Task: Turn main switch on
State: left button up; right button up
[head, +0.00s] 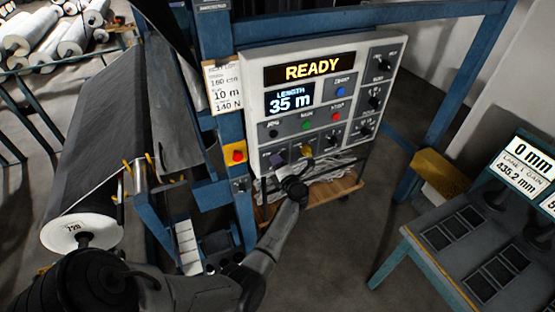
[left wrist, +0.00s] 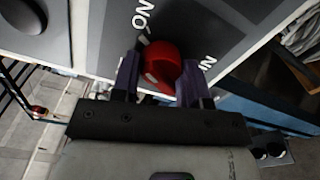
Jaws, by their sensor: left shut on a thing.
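The control panel (head: 318,90) stands upright, its displays lit with READY and LENGTH 35 m. My left gripper (head: 291,158) is at the lower edge of this panel. In the left wrist view, the main switch is a round red knob (left wrist: 161,62) on a dark plate. The dark purple fingers of my left gripper (left wrist: 157,80) are shut on it, one on each side. An ON label shows above the knob, and a partly covered label lies to its right. The gripper hides the knob in the head view. My right gripper is not in view.
A red emergency button on a yellow box (head: 236,153) is on the blue post left of the panel. Other knobs (head: 366,128) and buttons are on the panel. A large grey roll (head: 95,170) is at left. A desk with screens (head: 480,235) is at right.

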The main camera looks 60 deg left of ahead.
pick_arm(q)
jog(key=shift+r+m+p, duration=0.1)
jog(key=shift+m+p, duration=0.65)
jog(key=shift+m, duration=0.65)
jog(key=o, duration=0.9)
jog(key=shift+p, duration=0.3)
jog(key=d+p, duration=0.1)
jog(key=d, duration=0.3)
jog(key=s+d+p, duration=0.1)
jog(key=d, duration=0.8)
jog(key=shift+s+d+p, duration=0.35)
jog(key=shift+p, duration=0.05)
